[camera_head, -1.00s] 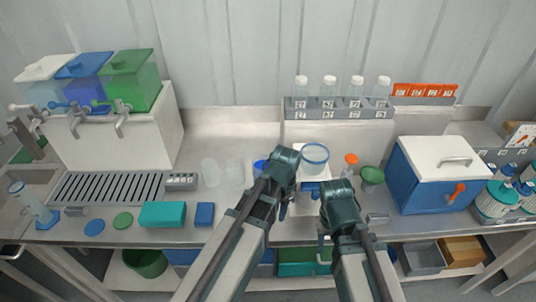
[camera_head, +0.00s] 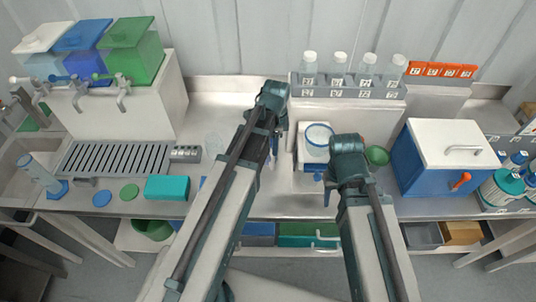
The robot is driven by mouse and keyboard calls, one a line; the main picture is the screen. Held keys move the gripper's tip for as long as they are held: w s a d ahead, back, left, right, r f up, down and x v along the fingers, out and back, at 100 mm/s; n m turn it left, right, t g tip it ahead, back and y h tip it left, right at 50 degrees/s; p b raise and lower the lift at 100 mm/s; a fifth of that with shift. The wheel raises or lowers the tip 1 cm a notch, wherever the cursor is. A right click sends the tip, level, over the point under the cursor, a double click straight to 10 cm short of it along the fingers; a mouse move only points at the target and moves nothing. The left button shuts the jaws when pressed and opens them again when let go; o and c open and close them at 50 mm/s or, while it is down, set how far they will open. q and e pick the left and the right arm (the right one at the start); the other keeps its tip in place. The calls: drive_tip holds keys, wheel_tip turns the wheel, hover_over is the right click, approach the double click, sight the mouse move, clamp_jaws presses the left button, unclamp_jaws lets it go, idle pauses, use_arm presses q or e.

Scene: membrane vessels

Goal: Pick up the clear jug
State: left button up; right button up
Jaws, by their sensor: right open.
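A faint clear vessel (camera_head: 215,146) stands on the steel counter left of my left arm; it may be the clear jug, but its shape is hard to make out. Another clear vessel with a blue rim (camera_head: 319,137) sits on a white stand between my grippers. My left gripper (camera_head: 271,150) is over the counter, left of the white stand, apart from both vessels; its fingers are too small and dark to read. My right gripper (camera_head: 328,194) is open, in front of the white stand and low near the counter's front. My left arm hides part of the counter.
A rack (camera_head: 347,88) of capped bottles stands at the back. A blue cooler box (camera_head: 420,175) is at the right, with a green bowl (camera_head: 377,156) near my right wrist. A drip grate (camera_head: 115,158) and teal block (camera_head: 167,188) lie at the left.

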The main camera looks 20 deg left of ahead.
use_arm(q)
drive_tip(key=b, duration=0.5)
hover_over(273, 170)
drive_tip(key=w, duration=0.1)
wheel_tip(273, 170, down, 6)
drive_tip(key=shift+r, duration=0.15)
wheel_tip(273, 170, down, 5)
drive_tip(key=b, duration=0.4)
drive_tip(key=shift+s+a+b, duration=0.15)
drive_tip(key=shift+b, duration=0.25)
clamp_jaws()
idle(0.5)
